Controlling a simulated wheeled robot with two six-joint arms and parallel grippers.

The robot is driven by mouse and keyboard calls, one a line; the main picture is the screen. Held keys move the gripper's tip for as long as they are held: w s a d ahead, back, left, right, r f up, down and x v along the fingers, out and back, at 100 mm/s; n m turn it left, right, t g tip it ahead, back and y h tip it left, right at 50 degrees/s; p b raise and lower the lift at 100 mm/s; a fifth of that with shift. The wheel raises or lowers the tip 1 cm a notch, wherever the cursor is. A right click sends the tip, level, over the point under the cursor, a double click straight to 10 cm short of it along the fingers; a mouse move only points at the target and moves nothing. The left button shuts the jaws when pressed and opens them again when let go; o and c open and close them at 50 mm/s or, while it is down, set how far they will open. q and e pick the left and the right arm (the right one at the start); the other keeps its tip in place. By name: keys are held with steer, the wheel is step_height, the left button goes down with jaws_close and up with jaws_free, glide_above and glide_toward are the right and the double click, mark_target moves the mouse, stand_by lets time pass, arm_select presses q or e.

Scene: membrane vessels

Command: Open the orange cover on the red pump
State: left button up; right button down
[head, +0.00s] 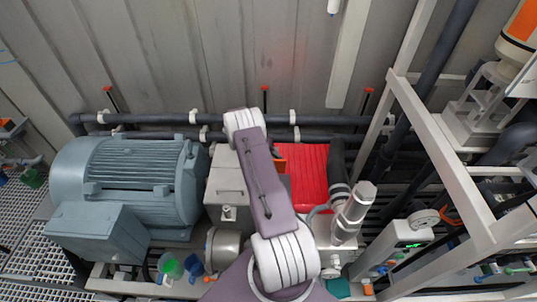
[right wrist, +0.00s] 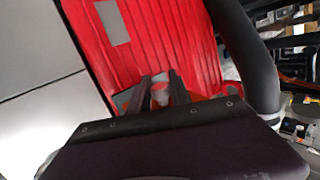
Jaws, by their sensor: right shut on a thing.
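The red pump (head: 308,172) is a ribbed red block in the middle of the head view, partly behind my right arm. The orange cover (head: 281,165) shows only as a small piece beside the arm there. In the right wrist view the red pump (right wrist: 165,40) fills the upper middle. My right gripper (right wrist: 160,88) reaches to its lower part, shut on a small orange-red piece (right wrist: 160,97), which seems to be part of the orange cover. Most of that piece is hidden by the fingers. My left gripper is in neither view.
A large blue-grey motor (head: 128,185) stands left of the pump, with a grey box (head: 228,180) between. A dark hose (head: 337,165) and a silver cylinder (head: 352,213) are close on the right. A white frame (head: 440,150) stands farther right.

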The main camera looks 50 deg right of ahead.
steer(key=shift+w+d+f+n+g+y+b, duration=0.35)
steer(key=shift+g+y+b, duration=0.2)
steer(key=shift+b, duration=0.45)
steer(key=shift+d, duration=0.1)
steer(key=shift+r, duration=0.1)
steer(key=c, duration=1.2)
jaws_free()
steer(key=shift+w, duration=0.1)
steer(key=shift+o, duration=0.2)
